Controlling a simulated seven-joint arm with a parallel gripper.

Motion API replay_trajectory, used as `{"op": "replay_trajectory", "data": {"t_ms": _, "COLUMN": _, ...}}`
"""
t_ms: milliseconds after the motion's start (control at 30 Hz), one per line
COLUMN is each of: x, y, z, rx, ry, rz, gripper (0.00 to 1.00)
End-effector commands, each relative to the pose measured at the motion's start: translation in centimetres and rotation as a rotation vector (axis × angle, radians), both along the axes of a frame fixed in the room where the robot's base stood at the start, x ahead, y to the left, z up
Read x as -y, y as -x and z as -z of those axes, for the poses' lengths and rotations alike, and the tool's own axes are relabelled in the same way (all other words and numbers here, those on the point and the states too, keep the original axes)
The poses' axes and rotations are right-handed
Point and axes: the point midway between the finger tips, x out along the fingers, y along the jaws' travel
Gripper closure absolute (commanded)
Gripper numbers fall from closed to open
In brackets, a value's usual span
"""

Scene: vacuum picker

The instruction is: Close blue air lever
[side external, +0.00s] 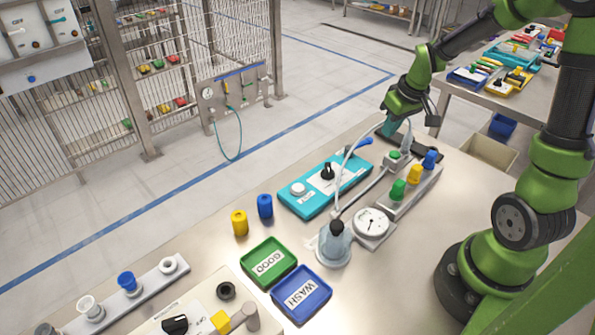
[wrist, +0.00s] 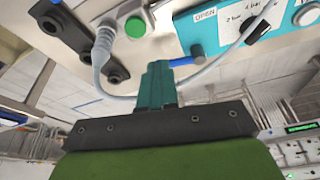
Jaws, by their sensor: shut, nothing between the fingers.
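The blue air lever (side external: 362,141) sticks out from the far end of the teal control box (side external: 313,199). In the wrist view the blue lever (wrist: 188,60) lies just right of my fingertips, beside the teal panel (wrist: 203,37) with an OPEN label. My gripper (wrist: 157,66) has its teal fingers together, with nothing between them. They overlap or nearly meet the lever's left end; I cannot tell whether they touch. In the side view my gripper (side external: 383,129) is at the far edge of the table, and its fingertips are hard to make out.
Green (side external: 398,190), yellow (side external: 414,173) and blue (side external: 430,159) pieces stand in a rack. Green GOOD (side external: 268,243) and blue WASH (side external: 322,296) trays lie in front.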

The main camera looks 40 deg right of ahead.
Motion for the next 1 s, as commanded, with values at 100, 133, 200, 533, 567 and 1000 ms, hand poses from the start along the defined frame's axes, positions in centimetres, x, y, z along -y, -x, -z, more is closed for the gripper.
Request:
{"op": "replay_trajectory", "data": {"t_ms": 100, "x": 0.0, "y": 0.6, "z": -2.3, "rx": 0.006, "ry": 0.003, "rz": -0.001, "gripper": 1.00}}
{"op": "replay_trajectory", "data": {"t_ms": 133, "x": 0.0, "y": 0.7, "z": -2.7, "rx": 0.005, "ry": 0.002, "rz": -0.001, "gripper": 1.00}}
{"op": "replay_trajectory", "data": {"t_ms": 200, "x": -0.1, "y": 0.9, "z": -3.4, "rx": 0.003, "ry": 0.002, "rz": -0.001, "gripper": 1.00}}
{"op": "replay_trajectory", "data": {"t_ms": 533, "x": -1.4, "y": 2.2, "z": -4.0, "rx": -0.003, "ry": 0.001, "rz": -0.053, "gripper": 1.00}}
{"op": "replay_trajectory", "data": {"t_ms": 567, "x": -1.4, "y": 2.2, "z": -3.7, "rx": -0.004, "ry": 0.001, "rz": -0.053, "gripper": 1.00}}
{"op": "replay_trajectory", "data": {"t_ms": 1000, "x": -1.0, "y": -0.2, "z": 4.5, "rx": -0.008, "ry": -0.002, "rz": -0.053, "gripper": 1.00}}
